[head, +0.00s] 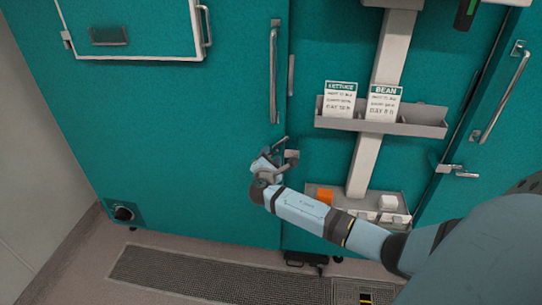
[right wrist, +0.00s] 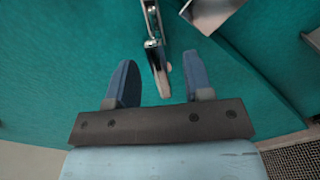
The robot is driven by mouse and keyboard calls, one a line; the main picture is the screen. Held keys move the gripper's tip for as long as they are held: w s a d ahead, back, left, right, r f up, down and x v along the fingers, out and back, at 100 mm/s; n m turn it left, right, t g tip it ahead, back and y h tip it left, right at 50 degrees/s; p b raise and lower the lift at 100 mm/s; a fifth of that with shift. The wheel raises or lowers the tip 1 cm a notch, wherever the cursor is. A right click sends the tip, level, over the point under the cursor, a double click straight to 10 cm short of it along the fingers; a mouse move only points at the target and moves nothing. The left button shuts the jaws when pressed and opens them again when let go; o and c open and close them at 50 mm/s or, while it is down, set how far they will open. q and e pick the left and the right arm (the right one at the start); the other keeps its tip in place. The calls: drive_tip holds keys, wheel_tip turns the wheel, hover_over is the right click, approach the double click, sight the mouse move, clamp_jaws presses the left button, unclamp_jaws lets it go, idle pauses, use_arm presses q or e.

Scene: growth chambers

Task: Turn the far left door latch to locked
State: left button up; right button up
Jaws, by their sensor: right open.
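The far left door latch (head: 281,143) is a small metal lever at the right edge of the large teal door (head: 185,160), below its long vertical handle (head: 274,75). In the right wrist view the latch (right wrist: 156,50) hangs down from the top, its pale tip between the two blue fingers. My right gripper (head: 268,163) is at the latch, partly covering it in the head view. In the right wrist view the gripper (right wrist: 158,75) is open, with gaps visible on both sides of the lever. My left gripper is not in view.
A grey rack (head: 425,125) with lettuce and bean cards stands right of the door, with a lower tray (head: 340,190) holding an orange item and white items. Another door handle (head: 500,95) and latch (head: 452,169) are at right. A floor grate (head: 200,275) runs below.

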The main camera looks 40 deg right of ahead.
drive_tip(key=shift+w+d, duration=0.4)
drive_tip(key=shift+d, duration=0.1)
clamp_jaws()
